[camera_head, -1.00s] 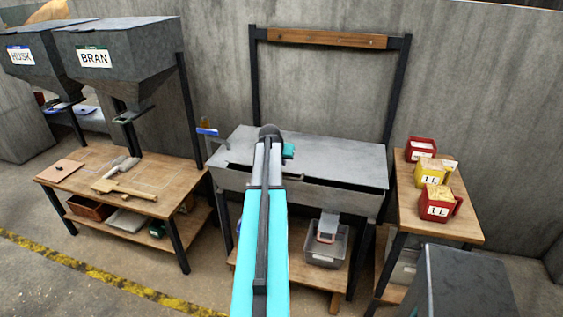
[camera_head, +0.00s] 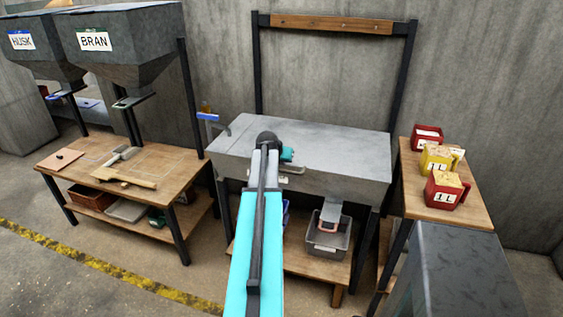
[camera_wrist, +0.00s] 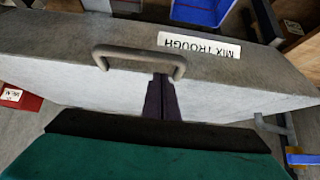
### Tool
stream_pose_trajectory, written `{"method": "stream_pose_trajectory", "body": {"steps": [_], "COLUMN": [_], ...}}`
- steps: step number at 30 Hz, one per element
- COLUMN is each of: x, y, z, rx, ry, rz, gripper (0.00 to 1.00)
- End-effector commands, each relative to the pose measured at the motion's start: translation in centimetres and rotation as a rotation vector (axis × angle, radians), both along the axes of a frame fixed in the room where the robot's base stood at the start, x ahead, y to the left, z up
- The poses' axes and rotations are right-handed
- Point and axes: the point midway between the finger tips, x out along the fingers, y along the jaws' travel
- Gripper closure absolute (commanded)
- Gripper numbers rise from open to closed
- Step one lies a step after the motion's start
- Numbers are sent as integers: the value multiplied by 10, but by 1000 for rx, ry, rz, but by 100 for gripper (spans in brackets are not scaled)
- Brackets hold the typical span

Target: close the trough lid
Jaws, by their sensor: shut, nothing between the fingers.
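The grey mix trough (camera_head: 345,187) stands on dark legs against the wall, and its flat grey lid (camera_head: 335,142) lies level across the top. No gap shows along the visible front edge. In the wrist view the trough front appears upside down, with a "MIX TROUGH" label (camera_wrist: 199,46) and a grey bar handle (camera_wrist: 138,53). The lid's pale surface (camera_wrist: 225,93) lies below them. My gripper (camera_wrist: 161,80) is shut and empty, its dark fingertips close to the handle; contact is unclear. In the head view my arm hides part of the lid and most of the gripper.
A side table (camera_head: 447,208) with red and yellow measuring boxes stands right of the trough. A wooden bench (camera_head: 110,175) under the husk and bran hoppers stands left. A grey bin (camera_head: 328,235) sits on the shelf below. A dark grey block (camera_head: 460,270) is near at right.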

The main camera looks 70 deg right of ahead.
Motion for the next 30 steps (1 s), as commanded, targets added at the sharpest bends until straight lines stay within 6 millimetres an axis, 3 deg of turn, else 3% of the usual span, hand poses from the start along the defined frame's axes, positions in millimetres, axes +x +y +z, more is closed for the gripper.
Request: {"method": "stream_pose_trajectory", "body": {"steps": [3, 18, 23, 30], "x": [-2, -5, -4, -2], "y": [1, 1, 2, 2], "z": [-10, -11, 0, 35], "rx": [7, 15, 11, -1], "ry": [0, 1, -1, -2], "rz": [-4, -8, -6, -2], "gripper": [100, 100, 100, 100]}}
